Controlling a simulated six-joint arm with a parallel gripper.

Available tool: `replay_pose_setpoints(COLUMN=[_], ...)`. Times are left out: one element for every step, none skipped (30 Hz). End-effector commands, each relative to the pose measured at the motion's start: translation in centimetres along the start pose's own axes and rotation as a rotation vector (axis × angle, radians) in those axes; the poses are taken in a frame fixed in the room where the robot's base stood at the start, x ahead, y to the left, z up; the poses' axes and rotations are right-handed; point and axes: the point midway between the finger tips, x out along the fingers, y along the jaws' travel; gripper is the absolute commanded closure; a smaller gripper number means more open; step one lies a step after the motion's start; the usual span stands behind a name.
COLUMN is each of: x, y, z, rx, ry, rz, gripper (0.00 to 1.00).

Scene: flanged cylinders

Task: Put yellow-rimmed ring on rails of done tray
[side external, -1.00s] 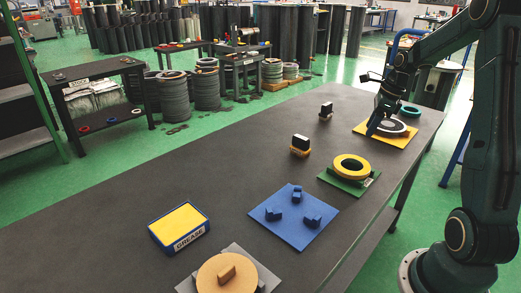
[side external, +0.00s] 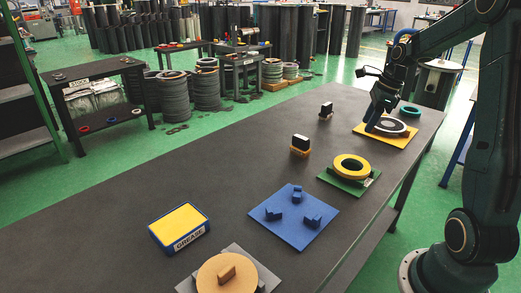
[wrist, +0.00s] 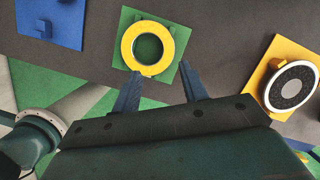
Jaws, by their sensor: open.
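The yellow-rimmed ring (side external: 350,176) lies flat on a green plate (side external: 330,180) with a small label too small to read. In the wrist view the ring (wrist: 127,45) sits beyond my fingertips, with green showing through its hole. My gripper (side external: 371,127) is open and empty, beside the yellow plate and apart from the ring. In the wrist view both fingers of my gripper (wrist: 160,68) are spread, pointing towards the green plate. A blue plate (side external: 290,235) with three raised blue blocks lies nearer the camera; I cannot read which tray is marked done.
A yellow plate (side external: 405,143) carries a grey disc (side external: 392,126), with a teal ring (side external: 410,111) behind. Two dark-topped blocks (side external: 301,142) (side external: 326,110) stand left of the plates. A grease box (side external: 180,227) and a tan handled disc (side external: 222,274) are nearer. The table's left side is clear.

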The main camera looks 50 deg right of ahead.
Motion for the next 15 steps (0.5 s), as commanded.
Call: replay_pose_setpoints(x=[-0.6,-0.9,-1.4,-1.7,-2.1,-2.6,-3.0,-3.4,-3.9,-4.2,-4.6,-5.1,-5.4,-5.7,-6.1], y=[0.8,1.4,2.1,2.8,3.5,4.6,5.3,6.2,7.3,8.2,9.0,10.2,11.1,11.9,13.1], z=[1.0,1.6,2.3,2.9,3.5,4.3,4.9,5.4,6.1,6.5,7.0,7.5,7.8,8.2,8.5], rx=[-0.064,-0.108,-0.172,-0.225,-0.280,-0.358,-0.417,-0.478,-0.561,-0.622,-0.684,-0.766,-0.827,-0.888,-0.970], ry=[0.002,0.004,0.008,0.011,0.014,0.018,0.021,0.025,0.029,0.033,0.036,0.041,0.045,0.048,0.053], rz=[-0.007,-0.011,-0.018,-0.022,-0.028,-0.034,-0.040,-0.045,-0.052,-0.057,-0.064,-0.070,-0.076,-0.081,-0.088], gripper=[0.57,0.57,0.57,0.57,0.57,0.57,0.57,0.57,0.57,0.57,0.57,0.57,0.57,0.57,0.57])
